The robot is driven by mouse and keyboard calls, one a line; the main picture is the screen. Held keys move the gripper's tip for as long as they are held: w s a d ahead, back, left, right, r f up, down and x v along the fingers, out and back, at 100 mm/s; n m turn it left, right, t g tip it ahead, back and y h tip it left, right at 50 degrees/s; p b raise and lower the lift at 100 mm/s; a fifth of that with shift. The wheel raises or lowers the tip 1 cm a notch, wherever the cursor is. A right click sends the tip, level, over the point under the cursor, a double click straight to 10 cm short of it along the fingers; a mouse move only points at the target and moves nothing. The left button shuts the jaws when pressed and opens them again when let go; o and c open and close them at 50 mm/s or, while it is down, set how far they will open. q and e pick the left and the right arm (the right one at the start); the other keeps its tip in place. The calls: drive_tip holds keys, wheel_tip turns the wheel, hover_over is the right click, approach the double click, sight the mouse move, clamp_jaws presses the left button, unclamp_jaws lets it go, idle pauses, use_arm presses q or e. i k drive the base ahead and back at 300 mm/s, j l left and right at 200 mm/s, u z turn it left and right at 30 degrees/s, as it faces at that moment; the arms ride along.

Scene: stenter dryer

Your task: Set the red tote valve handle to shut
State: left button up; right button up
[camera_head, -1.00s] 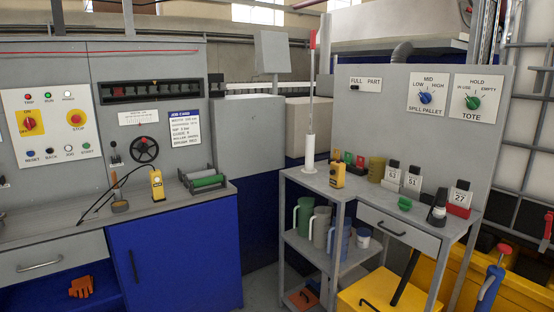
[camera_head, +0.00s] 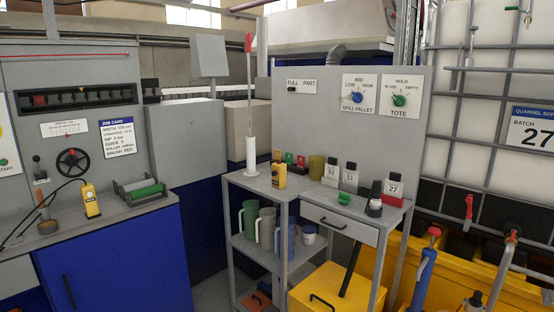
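The tote is a white tank in a grey cage (camera_head: 487,105) at the right. A narrow red piece (camera_head: 469,206) stands upright low on its front. A second small red piece (camera_head: 512,237) sits lower right, by a dark round fitting and above a grey tube. I cannot tell for sure which red piece is the tote valve handle, nor its set position. A tote selector with a green knob (camera_head: 399,100) is on the grey panel, marked HOLD, IN USE and EMPTY. Neither gripper is in view.
A grey bench (camera_head: 318,205) with labelled bottles, a yellow device and a drawer stands at the centre. A yellow spill pallet (camera_head: 400,262) lies below the tote. A blue pump with a red top (camera_head: 426,265) stands before it. A blue cabinet (camera_head: 120,262) is at left.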

sight(514, 231)
drive_tip(key=z, duration=1.4)
